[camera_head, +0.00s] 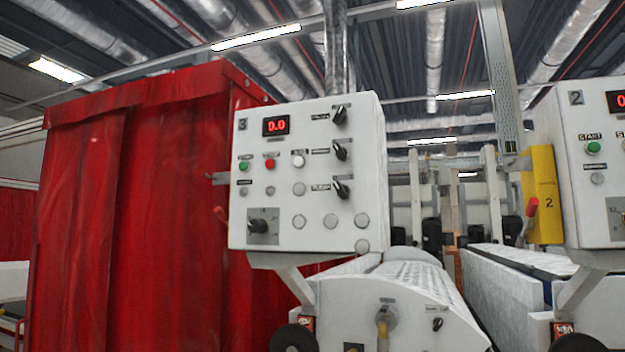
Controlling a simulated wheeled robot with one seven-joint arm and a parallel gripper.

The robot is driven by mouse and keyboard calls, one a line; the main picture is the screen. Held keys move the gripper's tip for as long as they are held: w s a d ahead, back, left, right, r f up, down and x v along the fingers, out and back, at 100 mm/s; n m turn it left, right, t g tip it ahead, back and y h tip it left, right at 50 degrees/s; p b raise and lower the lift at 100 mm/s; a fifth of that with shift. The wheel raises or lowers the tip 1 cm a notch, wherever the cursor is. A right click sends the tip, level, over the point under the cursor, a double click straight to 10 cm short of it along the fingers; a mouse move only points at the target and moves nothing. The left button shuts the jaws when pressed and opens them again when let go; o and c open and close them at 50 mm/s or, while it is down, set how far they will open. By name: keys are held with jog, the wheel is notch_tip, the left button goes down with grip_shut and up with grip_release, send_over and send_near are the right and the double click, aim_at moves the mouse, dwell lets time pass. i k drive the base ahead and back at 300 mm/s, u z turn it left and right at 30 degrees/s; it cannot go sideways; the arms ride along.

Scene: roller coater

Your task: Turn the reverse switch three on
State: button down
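The white control panel (310,180) marked 3 faces me at the middle of the head view. Its red display (276,125) reads 0.0. Three black rotary switches stand in a column at its right: an upper one (340,115), a middle one (341,152) and a lower one (342,188). All three handles look tilted. Their labels are too small to read, so I cannot tell which is the reverse switch. Green (244,166), red (270,164) and white (298,160) buttons sit left of them. A larger black selector (258,226) is at lower left. My gripper is not in view.
A red curtain (130,200) fills the left, close beside the panel. A white roller machine (395,305) stands below the panel. Another control panel (590,170), marked 2, is at the right edge, with a yellow post (544,190) and a red-tipped lever (531,207) beside it.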

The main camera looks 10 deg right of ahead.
aim_at(341, 154)
jog(key=z, duration=0.2)
jog(key=k, duration=0.3)
jog(key=u, duration=1.5)
jog(key=i, duration=0.5)
jog(key=z, duration=0.1)
